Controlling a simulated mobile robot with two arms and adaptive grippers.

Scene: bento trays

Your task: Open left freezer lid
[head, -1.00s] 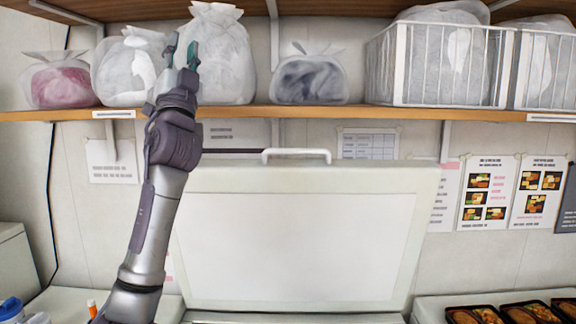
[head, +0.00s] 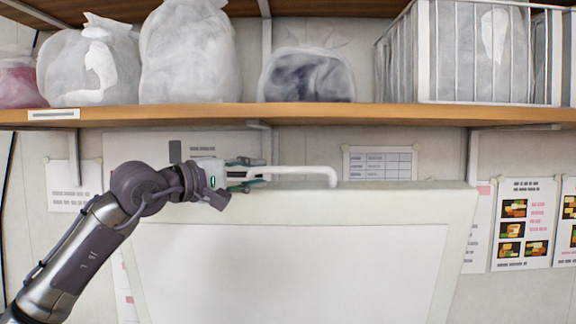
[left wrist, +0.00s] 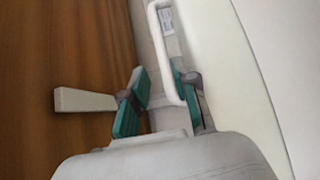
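The white freezer lid (head: 300,270) stands raised, close to upright, with its broad panel facing me. Its white bar handle (head: 310,171) runs along the top edge; it also shows in the left wrist view (left wrist: 166,50). My left gripper (head: 256,173) points right at the handle's left end. In the left wrist view, its green-padded fingers (left wrist: 158,100) are spread apart, with the handle's near end close to the right finger. I cannot tell whether they touch. The freezer's opening is out of sight. My right gripper is not in view.
A wooden shelf (head: 300,116) runs just above the handle and my left gripper. It holds several plastic bags (head: 190,55) and a white wire basket (head: 480,60). Papers hang on the wall behind, including a food poster (head: 524,224) at the right.

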